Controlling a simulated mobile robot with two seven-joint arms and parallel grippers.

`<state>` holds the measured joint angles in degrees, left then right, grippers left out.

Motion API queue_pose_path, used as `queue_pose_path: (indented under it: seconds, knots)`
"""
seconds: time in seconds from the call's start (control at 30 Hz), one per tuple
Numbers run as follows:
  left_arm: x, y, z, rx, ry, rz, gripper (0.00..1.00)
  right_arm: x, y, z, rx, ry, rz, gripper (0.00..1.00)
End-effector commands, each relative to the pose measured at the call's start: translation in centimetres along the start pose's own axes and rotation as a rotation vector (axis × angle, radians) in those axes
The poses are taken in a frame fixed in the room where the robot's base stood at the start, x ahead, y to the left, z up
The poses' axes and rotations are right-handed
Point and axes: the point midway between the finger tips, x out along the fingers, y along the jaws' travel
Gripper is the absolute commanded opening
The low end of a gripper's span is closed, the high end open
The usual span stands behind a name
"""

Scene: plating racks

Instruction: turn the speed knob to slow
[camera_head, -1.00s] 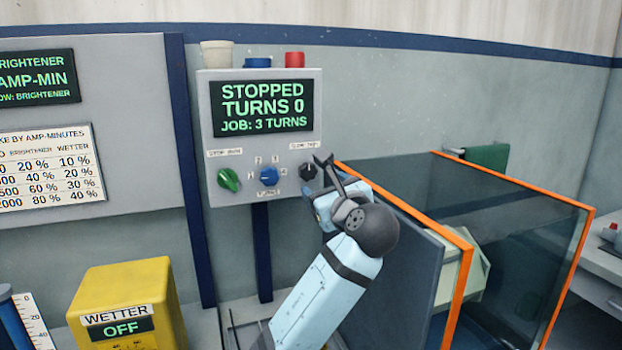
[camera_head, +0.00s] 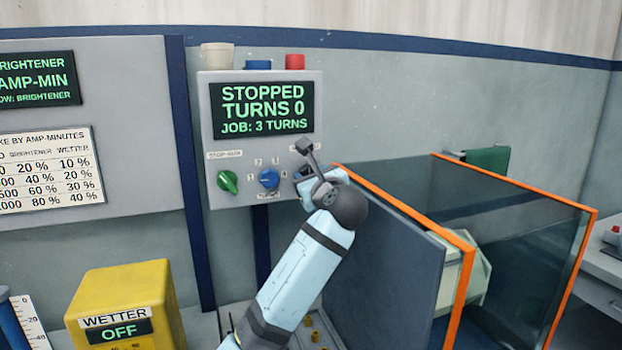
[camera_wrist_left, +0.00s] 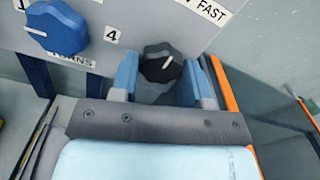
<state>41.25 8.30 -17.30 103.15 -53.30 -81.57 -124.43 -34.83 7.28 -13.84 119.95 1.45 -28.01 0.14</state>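The black speed knob (camera_wrist_left: 161,63) is on the control panel, under a label of which "FAST" shows in the left wrist view. Its white pointer line points up and to the right in that view. My left gripper (camera_wrist_left: 160,78) is open, with one blue finger on each side of the knob; I cannot tell whether either finger touches it. In the head view my left gripper (camera_head: 312,180) and wrist cover the knob. The panel's screen (camera_head: 262,108) reads STOPPED, TURNS 0, JOB: 3 TURNS. My right gripper is in neither view.
A blue turns knob (camera_head: 268,179) and a green stop-run knob (camera_head: 228,182) sit left of the gripper. An orange-edged clear guard (camera_head: 520,240) and a grey panel (camera_head: 390,255) stand close on the right. A yellow wetter box (camera_head: 125,300) is at lower left.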

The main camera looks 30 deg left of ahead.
Motion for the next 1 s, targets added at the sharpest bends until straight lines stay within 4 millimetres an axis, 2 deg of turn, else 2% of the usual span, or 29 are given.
queue_pose_path:
  seconds: [0.03, 0.1, 0.47, 0.67, 1.0]
  knots:
    - [0.0, 0.0, 0.0, 0.0, 0.0, 0.001, 0.29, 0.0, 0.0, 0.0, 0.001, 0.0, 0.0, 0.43]
    - [0.0, 0.0, 0.0, 0.0, 0.0, 0.001, 0.19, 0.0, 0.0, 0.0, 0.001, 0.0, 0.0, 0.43]
    - [0.0, 0.0, 0.1, -0.054, 0.001, 0.002, 0.19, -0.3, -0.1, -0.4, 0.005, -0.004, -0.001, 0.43]
    - [0.0, -0.1, 0.3, -0.176, 0.002, 0.002, 0.19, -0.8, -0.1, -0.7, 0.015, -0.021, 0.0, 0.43]
    - [-0.1, -0.3, 0.3, -0.49, 0.002, 0.002, 0.19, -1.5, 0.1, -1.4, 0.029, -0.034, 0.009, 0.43]
